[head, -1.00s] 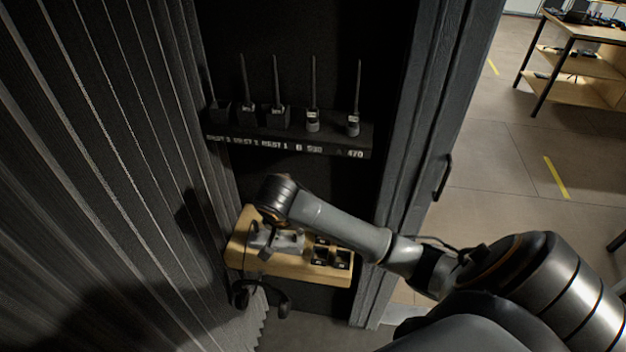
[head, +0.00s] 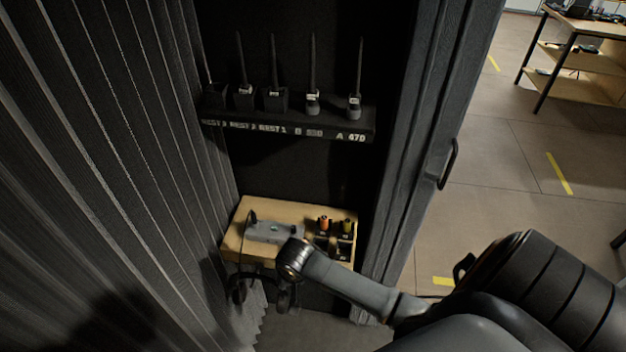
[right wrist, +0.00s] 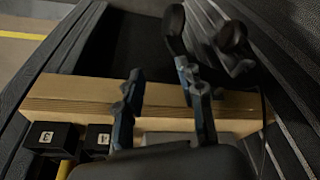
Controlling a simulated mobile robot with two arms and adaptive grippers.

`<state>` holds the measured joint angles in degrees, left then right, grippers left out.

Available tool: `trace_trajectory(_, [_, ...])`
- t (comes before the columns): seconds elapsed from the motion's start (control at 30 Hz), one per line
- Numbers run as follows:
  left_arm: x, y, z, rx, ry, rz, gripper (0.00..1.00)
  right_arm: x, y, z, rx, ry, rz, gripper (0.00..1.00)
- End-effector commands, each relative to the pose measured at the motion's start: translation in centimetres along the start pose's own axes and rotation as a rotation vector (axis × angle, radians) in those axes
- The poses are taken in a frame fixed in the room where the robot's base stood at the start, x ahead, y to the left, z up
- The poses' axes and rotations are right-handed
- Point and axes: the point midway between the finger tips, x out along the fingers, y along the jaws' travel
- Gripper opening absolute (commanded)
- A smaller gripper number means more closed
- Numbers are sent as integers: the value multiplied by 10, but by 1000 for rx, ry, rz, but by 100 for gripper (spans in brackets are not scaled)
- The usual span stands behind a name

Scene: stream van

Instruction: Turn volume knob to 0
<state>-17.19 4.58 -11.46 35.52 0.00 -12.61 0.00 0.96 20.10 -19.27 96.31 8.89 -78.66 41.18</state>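A grey box (head: 268,233) sits on the wooden shelf (head: 240,212) in the head view. A tiny pale spot shows on its top; I cannot make out a volume knob. My right arm comes in from the right and ends at the shelf's front edge, just right of the box; its wrist hides the gripper there. In the right wrist view my right gripper (right wrist: 162,93) has its two fingers apart with nothing held, over the shelf's wooden edge (right wrist: 75,97). The box is mostly hidden there. My left gripper is not in view.
A dark headset (right wrist: 215,40) hangs at the shelf's front. Black slots with orange (head: 323,224) and yellow (head: 347,227) items sit at the shelf's right. Several radios stand on the upper rack (head: 300,128). A ribbed curtain (head: 110,150) closes the left; open floor lies right.

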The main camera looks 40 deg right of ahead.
Motion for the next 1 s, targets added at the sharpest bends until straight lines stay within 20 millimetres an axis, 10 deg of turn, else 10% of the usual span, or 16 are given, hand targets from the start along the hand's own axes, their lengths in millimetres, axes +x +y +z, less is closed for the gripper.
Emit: trace_trajectory(1.0, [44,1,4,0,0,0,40,146,22,128,-236,-55,-43,38])
